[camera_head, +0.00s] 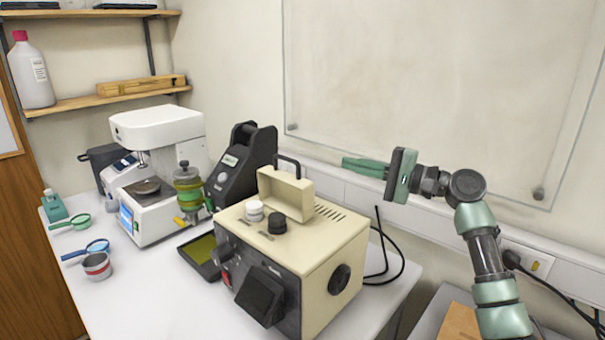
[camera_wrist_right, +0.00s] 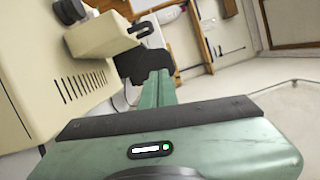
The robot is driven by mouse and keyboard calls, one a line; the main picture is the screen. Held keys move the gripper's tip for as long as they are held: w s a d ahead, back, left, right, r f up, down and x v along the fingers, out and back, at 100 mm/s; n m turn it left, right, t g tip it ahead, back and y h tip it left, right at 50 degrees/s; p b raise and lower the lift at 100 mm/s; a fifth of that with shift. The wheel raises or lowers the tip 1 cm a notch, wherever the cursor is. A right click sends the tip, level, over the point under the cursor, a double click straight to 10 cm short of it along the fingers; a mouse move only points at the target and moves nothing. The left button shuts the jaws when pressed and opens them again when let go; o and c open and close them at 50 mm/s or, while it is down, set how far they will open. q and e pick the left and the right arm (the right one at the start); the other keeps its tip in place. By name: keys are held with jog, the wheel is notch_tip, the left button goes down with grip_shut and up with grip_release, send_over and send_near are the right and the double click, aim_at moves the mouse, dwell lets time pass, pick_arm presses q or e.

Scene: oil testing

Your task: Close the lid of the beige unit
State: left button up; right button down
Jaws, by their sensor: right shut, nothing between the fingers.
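The beige unit (camera_head: 335,250) stands on the white table, with a dark front panel and a round black fitting on its side. Its lid (camera_head: 287,194) stands upright, open, on the top. A white knob and a black knob (camera_head: 277,223) are in front of the lid. My right gripper (camera_head: 345,164) is shut and empty, in the air to the right of and a little above the lid, pointing left. In the right wrist view, the shut fingers (camera_wrist_right: 157,88) point away beside the beige unit (camera_wrist_right: 50,100), and the lid (camera_wrist_right: 100,35) shows at upper left. My left gripper is not in view.
A black device (camera_head: 240,165), a green-banded jar (camera_head: 188,190) and a white instrument (camera_head: 160,125) stand left of the unit. A dark tray (camera_head: 200,256) lies beside it. A black cable (camera_head: 385,250) loops at its right. The wall is close behind.

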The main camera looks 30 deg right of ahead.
pick_arm(q)
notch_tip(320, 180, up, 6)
jog(key=p, duration=0.6)
jog(key=shift+p, duration=0.4)
pick_arm(e)
jog(key=w+a, duration=0.6)
jog(key=a, duration=0.3)
jog(key=shift+w+a+r, duration=0.15)
jog(key=shift+w+a, duration=0.05)
jog(key=shift+w, duration=0.2)
jog(key=shift+a+r, duration=0.1)
